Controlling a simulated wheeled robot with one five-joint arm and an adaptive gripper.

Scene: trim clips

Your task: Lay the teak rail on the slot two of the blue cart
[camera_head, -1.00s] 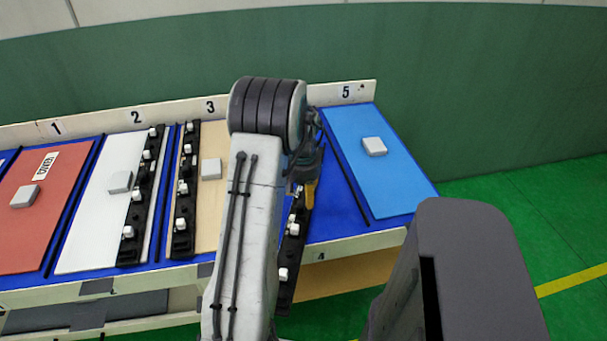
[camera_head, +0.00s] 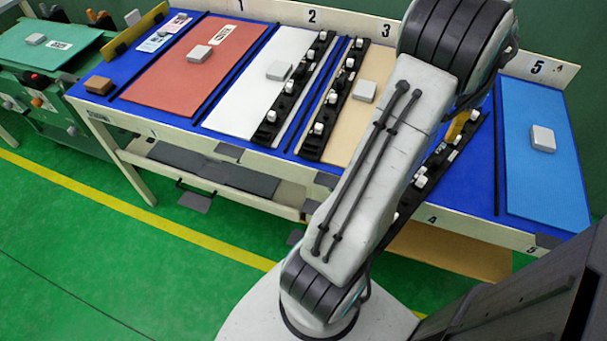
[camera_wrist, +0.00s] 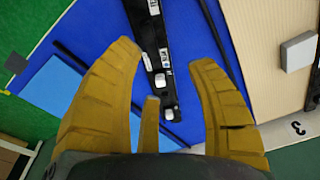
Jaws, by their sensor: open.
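The blue cart (camera_head: 128,62) has numbered slots. Slot two holds a white board (camera_head: 252,85) with a black clip rail (camera_head: 296,90) along its right side. I see no plainly teak-coloured rail; a second black rail (camera_head: 338,100) lies along the left of slot three's tan board (camera_head: 382,62). A third black rail with white clips (camera_head: 432,168) lies in slot four, partly hidden by my arm; its near end seems to reach past the front edge. My gripper (camera_wrist: 165,60) has yellow fingers, open and apart, over this rail (camera_wrist: 152,40), which shows between them.
A red board (camera_head: 185,70) lies in slot one and a light blue board (camera_head: 540,150) in slot five. A brown block (camera_head: 99,85) sits at the cart's left end. A green cart (camera_head: 50,50) stands at far left. The green floor in front is clear.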

